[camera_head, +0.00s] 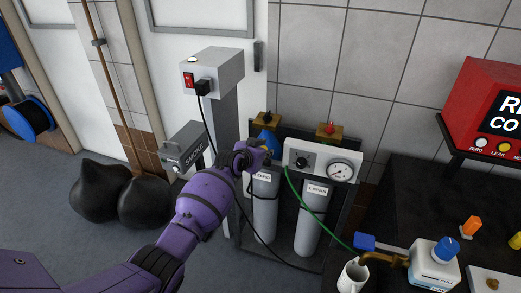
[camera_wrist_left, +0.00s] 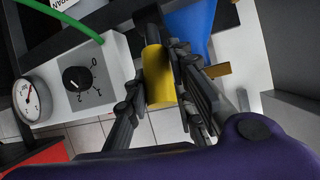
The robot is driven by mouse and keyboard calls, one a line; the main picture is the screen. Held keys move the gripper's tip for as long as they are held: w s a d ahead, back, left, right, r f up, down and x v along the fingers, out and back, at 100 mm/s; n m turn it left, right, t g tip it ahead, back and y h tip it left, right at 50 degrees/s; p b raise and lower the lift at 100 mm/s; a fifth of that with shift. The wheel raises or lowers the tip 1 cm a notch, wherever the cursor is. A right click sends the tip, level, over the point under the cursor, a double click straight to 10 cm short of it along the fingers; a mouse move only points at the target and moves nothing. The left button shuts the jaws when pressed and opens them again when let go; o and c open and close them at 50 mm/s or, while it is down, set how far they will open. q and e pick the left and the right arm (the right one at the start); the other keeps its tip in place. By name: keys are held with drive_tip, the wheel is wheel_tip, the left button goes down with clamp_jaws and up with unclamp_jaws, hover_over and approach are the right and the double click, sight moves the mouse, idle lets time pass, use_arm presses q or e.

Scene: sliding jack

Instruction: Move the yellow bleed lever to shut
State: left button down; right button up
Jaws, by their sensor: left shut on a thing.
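The yellow bleed lever (camera_wrist_left: 158,76) is a short yellow bar between the fingers of my left gripper (camera_wrist_left: 160,88) in the left wrist view. The gripper is shut on it. In the head view my left gripper (camera_head: 259,152) reaches in beside the white regulator panel (camera_head: 298,158), above the cylinder marked ZERO, and mostly hides the lever. The panel carries a black dial (camera_wrist_left: 77,79) and a round gauge (camera_wrist_left: 33,99). I cannot tell the lever's exact angle. My right gripper is in neither view.
Two grey cylinders (camera_head: 311,220) stand in a dark rack. A blue funnel-like part (camera_wrist_left: 194,32) is close beside the fingers. A grey post with a switch box (camera_head: 212,72) stands behind my arm. A green hose (camera_head: 305,205) runs to the black bench (camera_head: 407,195) at right.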

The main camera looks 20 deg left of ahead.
use_arm(q)
drive_tip(key=shift+w+r+g, duration=0.4)
drive_tip(key=shift+w+r, duration=0.15)
drive_tip(key=shift+r, duration=0.1)
drive_tip(key=shift+w+f+g, duration=0.25)
drive_tip(key=shift+w+g, duration=0.25)
drive_tip(key=shift+g, duration=0.3)
drive_tip(key=shift+w+f+g, duration=0.15)
drive_tip(key=shift+w+g, duration=0.15)
drive_tip(key=shift+g, duration=0.2)
drive_tip(key=shift+w+g+b, duration=0.25)
drive_tip(key=shift+g+b, duration=0.15)
drive_tip(key=shift+w+d, duration=0.1)
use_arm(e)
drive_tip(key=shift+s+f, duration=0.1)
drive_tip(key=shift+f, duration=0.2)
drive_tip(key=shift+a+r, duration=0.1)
use_arm(q)
drive_tip(key=c, duration=1.6)
unclamp_jaws()
drive_tip(key=shift+o, duration=0.6)
drive_tip(key=shift+w, duration=0.1)
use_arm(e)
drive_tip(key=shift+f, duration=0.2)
